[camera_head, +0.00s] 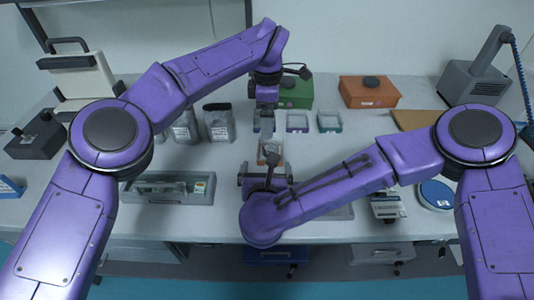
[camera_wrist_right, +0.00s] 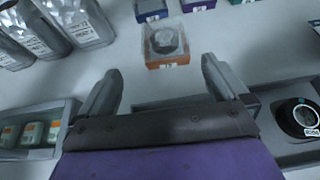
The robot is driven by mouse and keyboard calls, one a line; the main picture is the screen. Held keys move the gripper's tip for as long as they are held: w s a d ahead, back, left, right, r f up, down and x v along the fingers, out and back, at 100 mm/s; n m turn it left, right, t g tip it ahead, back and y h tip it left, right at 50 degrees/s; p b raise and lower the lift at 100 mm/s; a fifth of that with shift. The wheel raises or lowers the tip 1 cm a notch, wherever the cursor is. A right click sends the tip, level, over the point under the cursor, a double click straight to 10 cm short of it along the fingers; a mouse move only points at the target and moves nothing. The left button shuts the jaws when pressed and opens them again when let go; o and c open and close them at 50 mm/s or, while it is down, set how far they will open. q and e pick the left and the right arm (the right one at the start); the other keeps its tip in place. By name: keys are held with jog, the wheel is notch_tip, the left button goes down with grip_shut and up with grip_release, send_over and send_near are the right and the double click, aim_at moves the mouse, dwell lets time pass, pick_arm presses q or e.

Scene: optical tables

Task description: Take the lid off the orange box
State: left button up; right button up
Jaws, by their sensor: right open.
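A small box with an orange base and clear upper part (camera_wrist_right: 166,44) stands on the table in the right wrist view, with a round dark thing inside. It also shows in the head view (camera_head: 271,150), partly hidden by my grippers. My right gripper (camera_wrist_right: 160,70) is open and empty, its fingers pointing toward this box but apart from it. My left gripper (camera_head: 265,124) hangs just behind the box, pointing down; its finger opening is too small to judge. A larger orange box (camera_head: 369,93) with a dark round knob on top stands at the back right.
A green box (camera_head: 295,93) with a dark knob stands at the back. Small clear boxes with purple (camera_head: 297,122) and green (camera_head: 330,122) bases stand near the orange one. Pouches (camera_head: 219,124) stand left of my left gripper. A grey tray (camera_head: 165,197) lies front left.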

pick_arm(q)
jog(key=d, duration=0.1)
pick_arm(e)
jog(key=x, duration=0.4)
jog(key=d+x, duration=0.1)
jog(key=x, duration=0.2)
jog(key=shift+w+a+f, duration=0.1)
jog(key=shift+w+f, duration=0.15)
jog(key=shift+w, duration=0.3)
jog(key=c, duration=1.4)
pick_arm(q)
jog(key=h, duration=0.4)
send_near(268, 146)
jog(key=a+r, duration=0.3)
jog(key=a, duration=0.1)
pick_arm(e)
jog(key=shift+a, duration=0.25)
jog(key=shift+s, duration=0.1)
pick_arm(q)
jog(key=shift+h, duration=0.3)
jog(key=x, duration=0.4)
jog(key=d+x, duration=0.1)
jog(key=x, duration=0.8)
jog(key=shift+d+r, duration=0.35)
jog(key=shift+r, duration=0.05)
pick_arm(e)
jog(key=shift+d, duration=0.25)
